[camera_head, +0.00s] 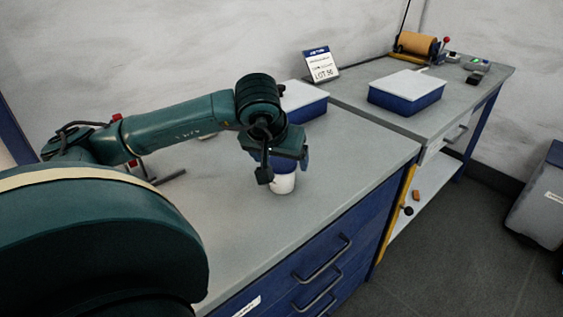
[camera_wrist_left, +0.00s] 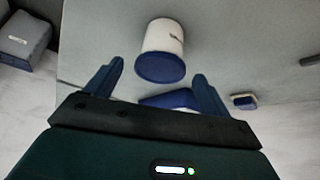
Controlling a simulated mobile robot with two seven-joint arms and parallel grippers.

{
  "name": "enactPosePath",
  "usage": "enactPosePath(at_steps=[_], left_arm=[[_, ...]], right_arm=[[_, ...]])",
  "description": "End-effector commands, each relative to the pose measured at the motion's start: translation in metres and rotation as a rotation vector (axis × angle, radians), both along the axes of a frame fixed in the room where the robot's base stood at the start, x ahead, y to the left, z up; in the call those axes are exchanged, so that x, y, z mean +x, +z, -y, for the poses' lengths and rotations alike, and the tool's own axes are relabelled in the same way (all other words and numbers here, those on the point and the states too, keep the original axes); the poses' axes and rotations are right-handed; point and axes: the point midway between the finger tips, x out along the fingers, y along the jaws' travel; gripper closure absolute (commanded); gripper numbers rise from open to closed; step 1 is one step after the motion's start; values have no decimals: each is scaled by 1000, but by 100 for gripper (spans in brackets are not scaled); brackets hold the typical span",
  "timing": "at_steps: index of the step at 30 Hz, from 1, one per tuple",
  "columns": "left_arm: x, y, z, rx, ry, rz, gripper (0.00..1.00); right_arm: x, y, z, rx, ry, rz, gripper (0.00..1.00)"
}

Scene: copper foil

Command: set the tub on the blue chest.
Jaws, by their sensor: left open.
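The white tub (camera_head: 283,184) with a blue lid stands upright on the grey worktop, its upper part partly hidden by my left gripper (camera_head: 285,168). In the left wrist view the tub (camera_wrist_left: 163,42) shows between and just beyond the two open fingers (camera_wrist_left: 158,72); I cannot tell whether they touch it. A blue chest with a pale lid (camera_head: 418,92) sits on the farther bench. A similar blue box (camera_head: 308,107) stands behind my left gripper, partly hidden by it. My right gripper is not in view.
A lot sign (camera_head: 321,66) stands at the back by the wall. An orange roll (camera_head: 417,43) and small devices (camera_head: 477,66) sit on the far bench. Blue drawers (camera_head: 325,270) form the near bench's front. The worktop right of the tub is clear.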

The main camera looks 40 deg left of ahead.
Motion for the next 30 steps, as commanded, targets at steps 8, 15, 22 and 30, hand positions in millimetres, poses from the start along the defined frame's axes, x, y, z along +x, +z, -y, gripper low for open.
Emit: enactPosePath(at_steps=[8, 15, 22, 30], left_arm=[[-26, 55, 13, 3, 0, 5, 18], [-38, 75, 18, 1, 1, 1, 18], [-39, 76, 19, 0, 0, -1, 18], [-39, 76, 19, 0, 1, -1, 18]], right_arm=[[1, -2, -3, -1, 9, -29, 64], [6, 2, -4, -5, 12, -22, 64], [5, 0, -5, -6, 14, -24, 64], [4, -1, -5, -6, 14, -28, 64]])
